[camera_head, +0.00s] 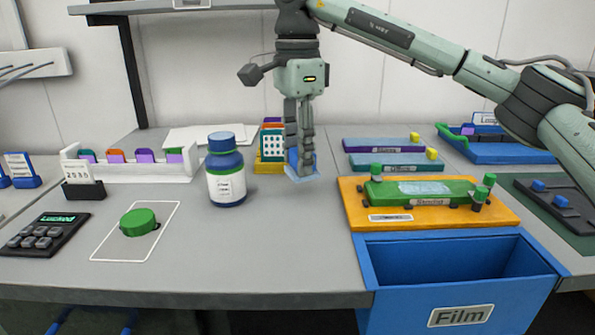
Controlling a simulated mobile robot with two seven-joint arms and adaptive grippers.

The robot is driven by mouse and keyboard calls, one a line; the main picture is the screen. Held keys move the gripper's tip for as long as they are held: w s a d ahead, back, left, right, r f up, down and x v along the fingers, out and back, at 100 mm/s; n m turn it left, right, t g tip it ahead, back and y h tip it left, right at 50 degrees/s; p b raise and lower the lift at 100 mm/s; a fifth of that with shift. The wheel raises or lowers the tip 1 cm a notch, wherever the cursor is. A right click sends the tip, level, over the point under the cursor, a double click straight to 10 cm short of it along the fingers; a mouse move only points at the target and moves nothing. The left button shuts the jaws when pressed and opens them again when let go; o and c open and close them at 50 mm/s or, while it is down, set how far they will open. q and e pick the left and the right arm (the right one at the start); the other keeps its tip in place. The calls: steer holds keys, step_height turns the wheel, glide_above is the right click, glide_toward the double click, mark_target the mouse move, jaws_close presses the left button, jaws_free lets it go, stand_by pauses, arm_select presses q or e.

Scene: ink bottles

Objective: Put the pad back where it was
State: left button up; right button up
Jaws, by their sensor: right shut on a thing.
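My right gripper (300,172) points straight down at the middle of the grey table. It is shut on a small blue piece, which looks like the pad (293,158); the fingers hide much of it. The pad's lower edge is at or just above the table top, and I cannot tell whether it touches. To its left stands a blue ink bottle (226,185), upright, with its blue cap on. A green round cap-like thing (139,221) lies inside a white outlined rectangle (104,252). My left gripper is not in view.
A blue Film bin (462,290) hangs at the front right edge. Behind it is an orange board (352,202) with a green device (420,191). A dark keypad (42,234) sits at left; a white rack (125,174) stands behind. The front middle table is clear.

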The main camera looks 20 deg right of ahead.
step_height(320, 180, down, 4)
steer(key=shift+r, duration=0.1)
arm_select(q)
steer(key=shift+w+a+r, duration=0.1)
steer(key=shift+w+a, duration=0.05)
arm_select(e)
steer(key=shift+f, duration=0.2)
steer(key=o, duration=1)
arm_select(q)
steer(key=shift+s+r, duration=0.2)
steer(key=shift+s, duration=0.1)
